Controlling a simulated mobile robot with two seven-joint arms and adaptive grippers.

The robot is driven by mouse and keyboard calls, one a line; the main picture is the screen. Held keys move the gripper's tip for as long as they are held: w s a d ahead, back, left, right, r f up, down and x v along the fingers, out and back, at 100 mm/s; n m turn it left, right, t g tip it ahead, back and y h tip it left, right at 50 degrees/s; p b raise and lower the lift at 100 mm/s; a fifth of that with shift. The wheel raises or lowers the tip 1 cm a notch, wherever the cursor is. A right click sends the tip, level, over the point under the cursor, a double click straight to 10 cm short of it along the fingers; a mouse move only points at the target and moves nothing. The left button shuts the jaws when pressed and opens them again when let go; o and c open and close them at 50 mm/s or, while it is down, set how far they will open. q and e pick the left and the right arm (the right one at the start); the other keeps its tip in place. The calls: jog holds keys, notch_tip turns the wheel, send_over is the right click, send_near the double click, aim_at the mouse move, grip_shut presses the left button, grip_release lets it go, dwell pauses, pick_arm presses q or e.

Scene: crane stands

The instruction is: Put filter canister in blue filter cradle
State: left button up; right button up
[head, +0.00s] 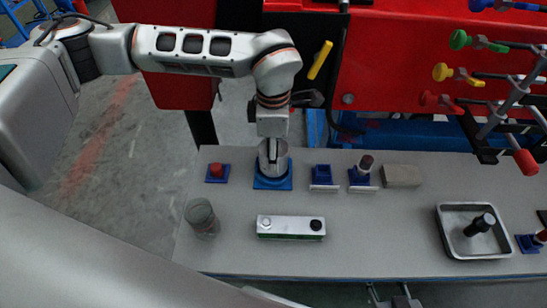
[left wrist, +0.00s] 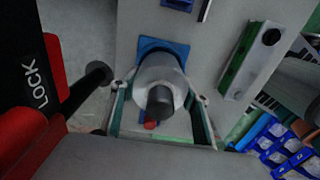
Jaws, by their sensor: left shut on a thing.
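The filter canister (head: 264,158) is a silver cylinder, upright at the blue filter cradle (head: 272,184) near the table's back edge. My left gripper (head: 272,158) points down from above and is shut on the canister. In the left wrist view the canister (left wrist: 165,75) has a dark knob on its end and stands between the two fingers (left wrist: 160,112). The blue cradle (left wrist: 150,44) shows around the canister's far end. I cannot tell whether the canister rests fully on the cradle's floor. My right gripper (head: 390,290) shows partly at the bottom edge, fingers apart and empty.
A small blue stand with a red piece (head: 216,171) is left of the cradle; two blue stands (head: 322,178) are right. A green-grey jar (head: 201,219), a level-like bar (head: 290,227) and a metal tray (head: 452,250) share the table. Red machinery (head: 400,60) rises behind.

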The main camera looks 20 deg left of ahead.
pick_arm(q)
jog(key=shift+f, duration=1.3)
pick_arm(e)
jog(key=shift+f, duration=0.15)
jog(key=shift+s, duration=0.15)
pick_arm(q)
jog(key=shift+f, duration=0.15)
jog(key=o, duration=1.4)
pick_arm(e)
jog(key=shift+s+f, duration=0.15)
jog(key=shift+s, duration=0.05)
pick_arm(q)
jog(key=shift+o, duration=0.2)
